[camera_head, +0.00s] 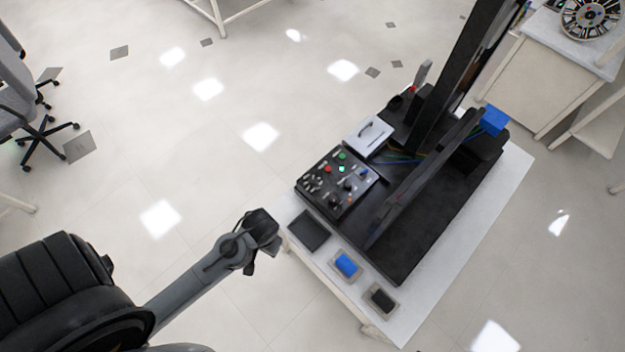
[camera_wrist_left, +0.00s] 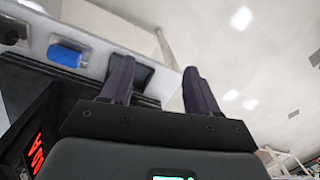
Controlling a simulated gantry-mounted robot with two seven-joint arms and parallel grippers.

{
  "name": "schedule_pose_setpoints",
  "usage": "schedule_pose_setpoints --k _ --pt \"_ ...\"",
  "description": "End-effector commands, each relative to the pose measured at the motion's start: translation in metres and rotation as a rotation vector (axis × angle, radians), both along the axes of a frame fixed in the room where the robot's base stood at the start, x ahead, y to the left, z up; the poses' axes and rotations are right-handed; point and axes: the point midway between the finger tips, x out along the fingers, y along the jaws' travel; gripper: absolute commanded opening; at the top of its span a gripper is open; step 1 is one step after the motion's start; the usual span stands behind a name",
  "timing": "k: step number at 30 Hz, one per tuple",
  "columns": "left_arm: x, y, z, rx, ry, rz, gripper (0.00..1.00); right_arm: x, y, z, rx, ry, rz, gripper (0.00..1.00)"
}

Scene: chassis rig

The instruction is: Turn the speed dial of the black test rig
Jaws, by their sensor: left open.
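The black test rig (camera_head: 440,215) stands on a white table, with a tall black post at its back. Its control panel (camera_head: 338,180) at the left end carries several knobs and coloured buttons; which knob is the speed dial is too small to tell. My left gripper (camera_head: 262,228) is left of the table's front-left edge, apart from the panel. In the left wrist view its two fingers (camera_wrist_left: 158,85) are spread with nothing between them. A red lit display (camera_wrist_left: 37,152) shows at the lower left there. My right gripper is not in view.
On the white table (camera_head: 485,205) lie a dark flat pad (camera_head: 308,230), a tray with a blue item (camera_head: 346,265) and a tray with a black item (camera_head: 382,300). A white box with a handle (camera_head: 369,136) sits behind the panel. Open floor lies left of the table.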

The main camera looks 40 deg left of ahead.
Motion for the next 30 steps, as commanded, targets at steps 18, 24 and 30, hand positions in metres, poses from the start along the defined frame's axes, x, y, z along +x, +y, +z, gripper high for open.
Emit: schedule_pose_setpoints --k 18,24,30 --pt "0.259 0.078 -0.081 -0.028 0.020 0.479 0.60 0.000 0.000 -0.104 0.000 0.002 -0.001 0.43" --pt "0.304 0.078 -0.043 -0.054 -0.074 0.479 0.60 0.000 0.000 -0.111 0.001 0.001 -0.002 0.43" --pt "0.311 0.078 -0.049 -0.057 -0.089 0.478 0.60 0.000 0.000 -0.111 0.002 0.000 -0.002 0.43"
